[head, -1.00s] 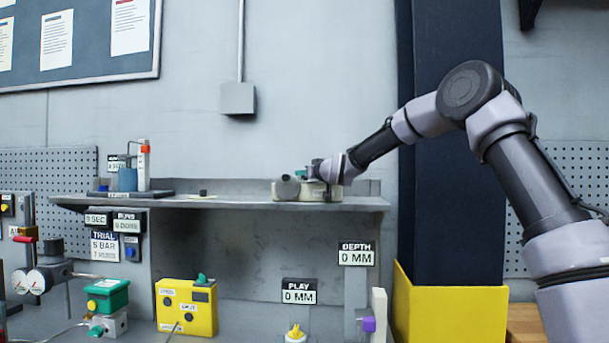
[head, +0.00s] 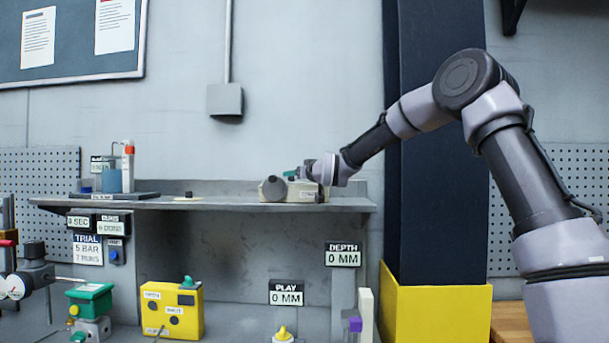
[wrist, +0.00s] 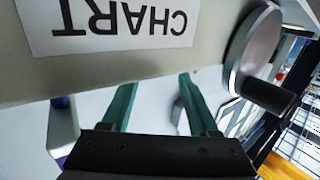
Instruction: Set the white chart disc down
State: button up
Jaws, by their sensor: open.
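A cream box (head: 305,193) stands at the right end of the grey shelf. In the wrist view its face (wrist: 130,55) carries a label reading CHART, seen upside down. A grey round part (head: 273,189) sits at its left end in the head view and also shows in the wrist view (wrist: 252,50). My gripper (head: 293,173) is at the top of the box in the head view. In the wrist view its green fingers (wrist: 157,82) are apart, close to the box's edge, with nothing seen held. I cannot make out the white chart disc for certain.
The shelf (head: 235,204) has a small dark piece (head: 188,194) on a pale patch and a blue container (head: 112,181) farther left. A yellow box (head: 172,310) stands below. A dark column (head: 440,150) rises at right. The shelf's middle is mostly clear.

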jog(key=v, duration=0.8)
jog(key=shift+s+d, duration=0.2)
jog(key=shift+s, duration=0.15)
